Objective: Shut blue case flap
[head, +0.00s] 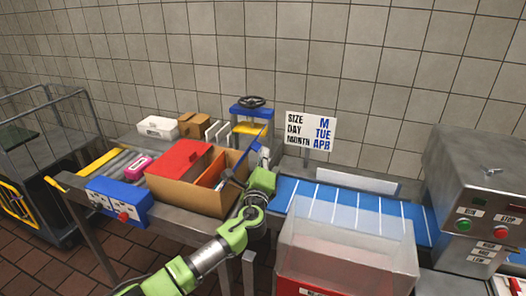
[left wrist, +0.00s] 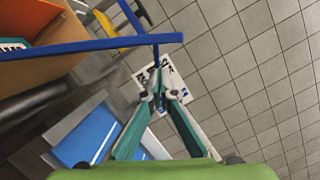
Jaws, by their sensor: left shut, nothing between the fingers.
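The open cardboard case (head: 190,197) stands on the left bench with a red flap (head: 180,157) folded over its left part. Orange and dark contents show in its open right part. In the left wrist view a thin blue edge (left wrist: 90,47), apparently the blue flap seen edge-on, runs across the upper left beside the cardboard wall (left wrist: 85,22). The flap's face is hidden. My left gripper (left wrist: 157,92) is shut and empty, just beyond the end of this edge. In the head view it is at the case's right side (head: 264,157); contact cannot be told.
A blue conveyor (head: 340,207) runs right of the case, behind a clear-topped red bin (head: 345,255). A blue button box (head: 118,203) and a pink item (head: 138,167) lie left. A sign (head: 311,131) and a handwheel press (head: 251,113) stand behind.

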